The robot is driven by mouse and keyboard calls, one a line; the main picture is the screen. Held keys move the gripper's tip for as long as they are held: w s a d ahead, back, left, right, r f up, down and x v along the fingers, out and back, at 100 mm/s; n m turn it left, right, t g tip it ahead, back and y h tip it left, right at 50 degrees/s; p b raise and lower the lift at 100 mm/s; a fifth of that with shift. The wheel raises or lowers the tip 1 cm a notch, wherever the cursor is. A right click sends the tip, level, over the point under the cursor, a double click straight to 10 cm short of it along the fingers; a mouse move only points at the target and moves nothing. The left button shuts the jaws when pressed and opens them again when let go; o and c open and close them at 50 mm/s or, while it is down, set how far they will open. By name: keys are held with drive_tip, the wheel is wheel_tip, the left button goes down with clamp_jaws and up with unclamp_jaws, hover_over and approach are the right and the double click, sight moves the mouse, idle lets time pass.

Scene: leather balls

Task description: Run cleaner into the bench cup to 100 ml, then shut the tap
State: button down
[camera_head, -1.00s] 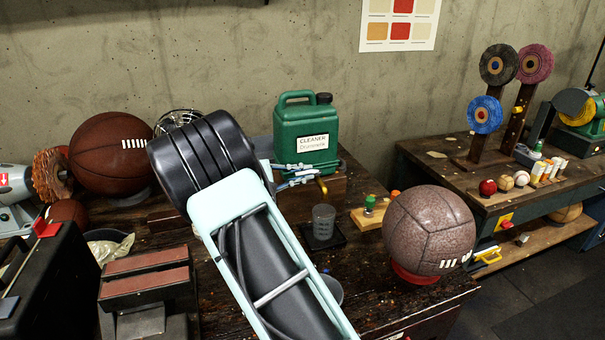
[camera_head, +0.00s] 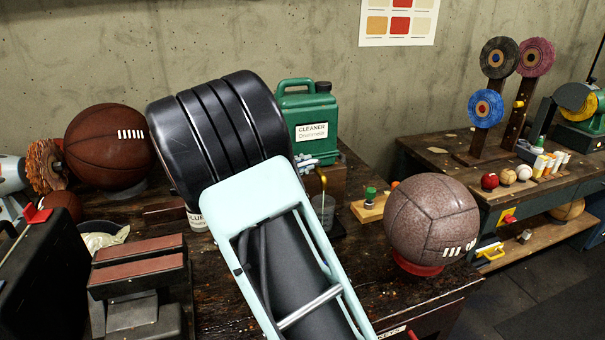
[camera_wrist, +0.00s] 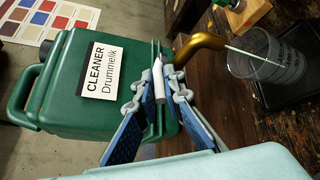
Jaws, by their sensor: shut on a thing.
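The green cleaner jug (camera_head: 308,120) stands on a wooden block at the back of the bench; it fills the left of the wrist view (camera_wrist: 60,95). My gripper (camera_wrist: 157,92) is shut on the pale tap lever (camera_wrist: 159,80) at the jug's front. The brass spout (camera_wrist: 198,45) points over the clear bench cup (camera_wrist: 262,62). A thin pale stream runs from the spout into the cup. In the head view my arm partly covers the cup (camera_head: 328,208). I cannot read the liquid level against the cup's marks.
A brown-pink ball (camera_head: 432,225) sits on a red ring right of the cup. A small wooden stand (camera_head: 370,208) with a green-topped bottle is between them.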

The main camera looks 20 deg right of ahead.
drive_tip(key=n+t+y+b, duration=0.1)
drive_tip(key=b, duration=0.2)
drive_tip(key=s+n+t+y+b, duration=0.1)
drive_tip(key=b, duration=0.2)
drive_tip(key=n+t+y+b, duration=0.1)
drive_tip(key=n+t+b, duration=0.1)
drive_tip(key=b, duration=0.1)
drive_tip(key=shift+s+d+y, duration=0.2)
drive_tip(key=shift+d+y, duration=0.1)
drive_tip(key=shift+y, duration=0.1)
drive_tip(key=shift+r+n+t+b, duration=0.15)
drive_tip(key=shift+n+t+b, duration=0.15)
drive_tip(key=shift+b, duration=0.2)
drive_tip(key=c, duration=2)
unclamp_jaws()
drive_tip(key=shift+c, duration=0.2)
drive_tip(key=shift+p, duration=0.7)
